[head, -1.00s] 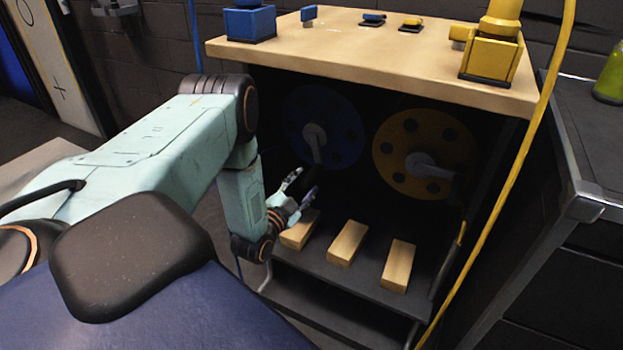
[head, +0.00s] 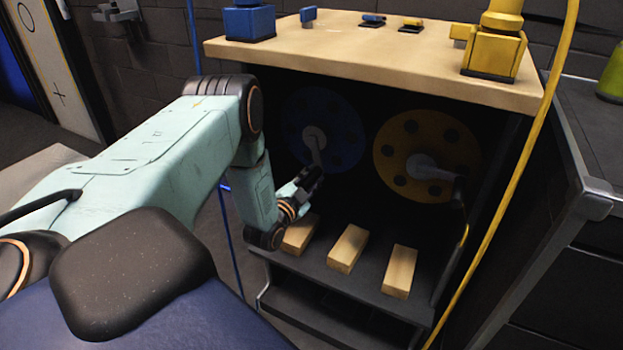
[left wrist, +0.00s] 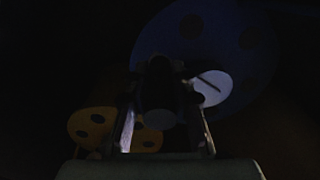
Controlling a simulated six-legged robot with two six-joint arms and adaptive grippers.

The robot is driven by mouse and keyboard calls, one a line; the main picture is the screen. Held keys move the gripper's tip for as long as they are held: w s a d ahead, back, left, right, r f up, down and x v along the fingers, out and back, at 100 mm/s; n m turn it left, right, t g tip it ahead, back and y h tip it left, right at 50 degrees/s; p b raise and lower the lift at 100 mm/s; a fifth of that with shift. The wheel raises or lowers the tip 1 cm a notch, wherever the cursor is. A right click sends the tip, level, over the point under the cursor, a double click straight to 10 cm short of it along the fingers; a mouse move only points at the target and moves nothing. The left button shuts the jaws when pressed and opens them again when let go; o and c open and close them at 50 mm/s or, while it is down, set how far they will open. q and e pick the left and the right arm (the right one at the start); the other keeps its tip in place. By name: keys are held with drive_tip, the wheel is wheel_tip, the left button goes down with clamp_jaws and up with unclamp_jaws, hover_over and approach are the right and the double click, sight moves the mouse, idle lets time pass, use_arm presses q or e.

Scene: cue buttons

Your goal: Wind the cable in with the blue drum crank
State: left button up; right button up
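The blue drum (head: 345,122) stands upright, dark, in the cabinet's shaded upper opening. Its pale crank (head: 318,150) hangs down from the hub. My left gripper (head: 310,180) is at the crank's lower end. In the left wrist view a dark grip (left wrist: 158,115) lies between its two fingers (left wrist: 165,128), with the blue drum (left wrist: 235,35) behind. It is too dark to tell whether the fingers press on it. A blue cable (head: 229,222) runs down left of the cabinet, partly behind my arm. My right gripper is not in view.
A yellow drum (head: 400,150) with its own crank (head: 425,168) is to the right. Several wooden blocks (head: 347,250) lie on the shelf below my gripper. A yellow cable (head: 510,180) crosses the cabinet's right side. Blue and yellow fixtures stand on the wooden top (head: 360,55).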

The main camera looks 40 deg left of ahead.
use_arm(q)
clamp_jaws()
drive_tip(key=shift+s+a, duration=0.1)
idle(0.3)
drive_tip(key=a+r+m+p, duration=0.2)
drive_tip(key=a+m+p, duration=0.1)
drive_tip(key=m+p, duration=0.1)
drive_tip(key=s+a+r+m+p, duration=0.1)
drive_tip(key=a+r+m+p, duration=0.1)
drive_tip(key=a+m+p, duration=0.2)
drive_tip(key=s+a+r+m+p, duration=0.1)
drive_tip(key=a+r+m+p, duration=0.1)
drive_tip(key=m+p, duration=0.4)
drive_tip(key=shift+s+a+r+m, duration=0.1)
drive_tip(key=shift+s+a+m, duration=0.05)
drive_tip(key=shift+a+m, duration=0.55)
drive_tip(key=shift+r, duration=0.2)
drive_tip(key=o, duration=0.5)
unclamp_jaws()
drive_tip(key=shift+o, duration=0.4)
drive_tip(key=shift+d+f, duration=0.1)
drive_tip(key=shift+d, duration=0.05)
